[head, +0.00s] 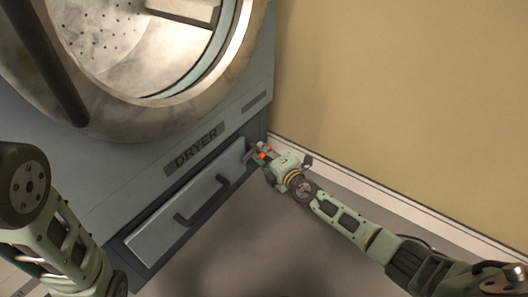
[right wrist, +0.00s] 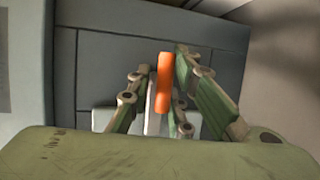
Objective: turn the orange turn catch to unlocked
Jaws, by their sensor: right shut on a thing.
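The orange turn catch (right wrist: 164,82) stands near upright between the fingers of my right gripper (right wrist: 160,100) in the right wrist view. In the head view the catch (head: 263,155) is a small orange spot at the right end of the dryer's lower drawer panel (head: 185,222). My right gripper (head: 268,160) is shut on it there, and its fingers hide part of it. My left arm comes in at the left edge of the head view, but its gripper is not in view.
The dryer's round door ring (head: 150,115) and drum opening fill the upper left. The drawer panel has a dark handle (head: 203,200). A tan wall (head: 400,90) with a white baseboard (head: 385,198) runs close on the right. The grey floor in front is clear.

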